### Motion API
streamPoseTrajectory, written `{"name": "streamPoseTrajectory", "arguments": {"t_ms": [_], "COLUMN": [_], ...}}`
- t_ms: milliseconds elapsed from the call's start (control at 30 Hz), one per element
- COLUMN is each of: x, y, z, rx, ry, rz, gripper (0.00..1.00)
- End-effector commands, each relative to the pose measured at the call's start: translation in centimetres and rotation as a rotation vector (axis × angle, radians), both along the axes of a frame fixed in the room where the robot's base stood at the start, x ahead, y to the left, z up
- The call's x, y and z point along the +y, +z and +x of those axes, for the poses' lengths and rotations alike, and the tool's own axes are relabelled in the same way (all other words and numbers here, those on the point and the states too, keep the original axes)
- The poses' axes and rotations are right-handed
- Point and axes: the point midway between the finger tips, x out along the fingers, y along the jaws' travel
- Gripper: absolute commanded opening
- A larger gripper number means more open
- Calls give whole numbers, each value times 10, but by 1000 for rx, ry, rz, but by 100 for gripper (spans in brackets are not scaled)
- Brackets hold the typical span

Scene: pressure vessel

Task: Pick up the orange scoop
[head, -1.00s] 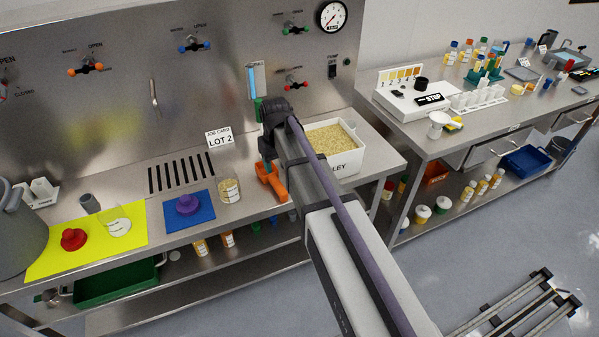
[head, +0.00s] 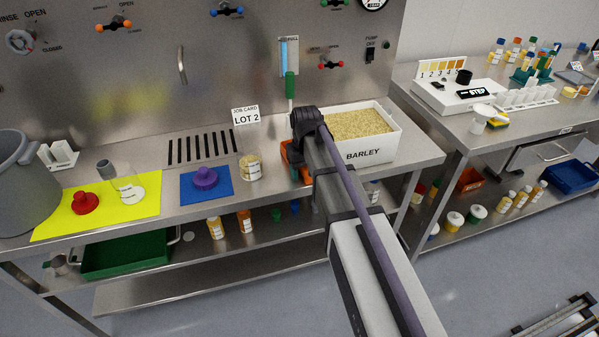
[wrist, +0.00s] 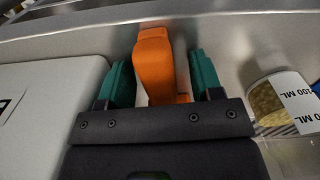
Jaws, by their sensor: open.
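The orange scoop (wrist: 155,62) stands between my gripper's two teal fingers in the wrist view, with a gap to each finger. My gripper (wrist: 160,72) is open around it. In the head view, only small orange parts of the scoop (head: 287,153) show beside my dark wrist, left of the barley bin; my arm hides the rest. I cannot tell whether either finger touches the scoop.
The white barley bin (head: 366,153) is close on the right in the head view. A jar of grain (head: 250,169) stands just left, beside a blue mat (head: 222,189).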

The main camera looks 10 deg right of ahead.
Motion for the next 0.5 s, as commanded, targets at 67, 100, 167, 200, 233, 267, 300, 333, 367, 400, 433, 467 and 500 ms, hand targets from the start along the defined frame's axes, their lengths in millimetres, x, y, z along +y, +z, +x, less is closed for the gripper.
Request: {"name": "streamPoseTrajectory", "arguments": {"t_ms": [67,100,167,200,233,267,300,333,367,400,433,467,500], "x": [0,0,0,0,0,0,0,0,0,0,0,0,0], "y": [1,2,2,2,2,2,2,2,2,2,2,2,2], "z": [0,0,0,0,0,0,0,0,0,0,0,0,0], "rx": [0,0,0,0,0,0,0,0,0,0,0,0,0], "ry": [0,0,0,0,0,0,0,0,0,0,0,0,0], "rz": [0,0,0,0,0,0,0,0,0,0,0,0,0], "gripper": [60,60,60,56,53,50,46,43,40,37,34,31,27]}}
